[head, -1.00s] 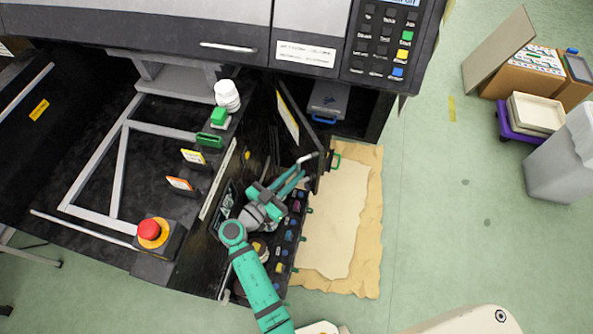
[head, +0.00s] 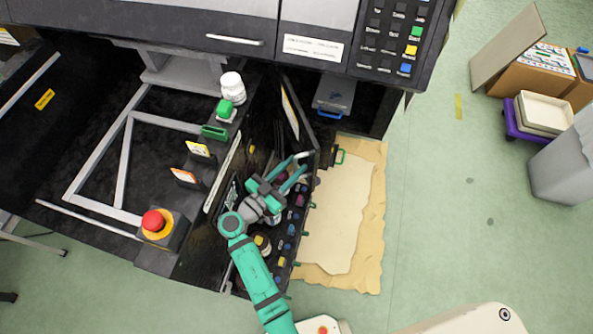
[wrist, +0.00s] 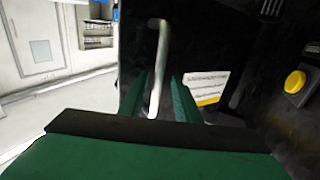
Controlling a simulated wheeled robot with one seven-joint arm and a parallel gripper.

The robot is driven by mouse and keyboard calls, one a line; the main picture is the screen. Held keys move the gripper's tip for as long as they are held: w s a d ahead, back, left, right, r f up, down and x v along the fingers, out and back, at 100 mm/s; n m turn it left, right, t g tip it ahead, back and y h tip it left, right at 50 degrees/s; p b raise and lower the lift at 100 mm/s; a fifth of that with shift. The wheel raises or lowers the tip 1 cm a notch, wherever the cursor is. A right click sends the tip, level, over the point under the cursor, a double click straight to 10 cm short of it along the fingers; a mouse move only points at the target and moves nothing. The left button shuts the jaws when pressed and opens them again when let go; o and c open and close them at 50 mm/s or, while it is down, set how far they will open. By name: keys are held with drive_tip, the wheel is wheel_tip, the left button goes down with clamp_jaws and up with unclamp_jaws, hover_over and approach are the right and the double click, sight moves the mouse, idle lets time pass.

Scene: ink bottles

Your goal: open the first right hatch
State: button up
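The hatch (head: 285,125) is a dark panel with a yellow-edged white label, standing at an angle on the right side of the black machine in the head view. Its pale bar handle (head: 303,155) is at its near right edge; the handle also shows upright in the wrist view (wrist: 158,55). My gripper (head: 293,171) is at the handle. In the wrist view its two green fingers (wrist: 159,98) stand apart, with the handle's lower end between them and a gap on the right. Whether either finger touches the handle is unclear.
A row of small coloured bottles (head: 290,230) lies below my gripper. A red emergency button (head: 153,221) and a white bottle (head: 232,87) stand on the machine to the left. Tan sheets (head: 345,220) lie on the floor at right, where there is free room.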

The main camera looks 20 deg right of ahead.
drive_tip(key=s+a+r, duration=0.3)
drive_tip(key=s+r, duration=1)
drive_tip(key=shift+s, duration=0.4)
